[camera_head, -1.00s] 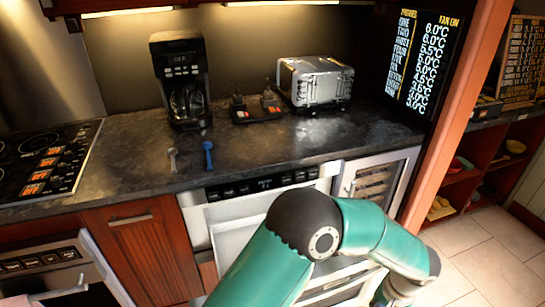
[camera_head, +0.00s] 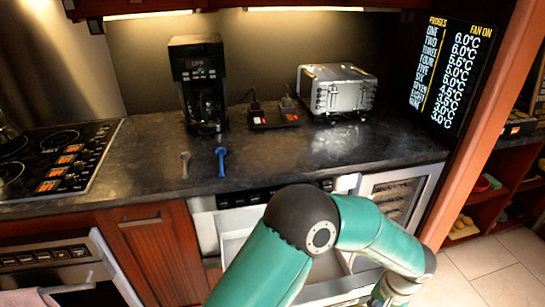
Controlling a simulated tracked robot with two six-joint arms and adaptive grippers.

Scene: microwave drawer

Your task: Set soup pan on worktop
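The dark stone worktop (camera_head: 330,150) runs across the view, with bare room in its middle and front. A rounded metallic object (camera_head: 6,128), cut off by the left edge, sits by the hob; I cannot tell whether it is the soup pan. No other pan shows. Below the worktop, the microwave drawer (camera_head: 235,243) appears pulled out, with a pale inside largely hidden by my teal arm. That arm comes in from the bottom and bends down to the right in front of the drawer. Its gripper is not visible, and neither is my other gripper.
The hob (camera_head: 62,152) is at the left. A grey spoon (camera_head: 184,164) and a blue spoon (camera_head: 221,162) lie near the front edge.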

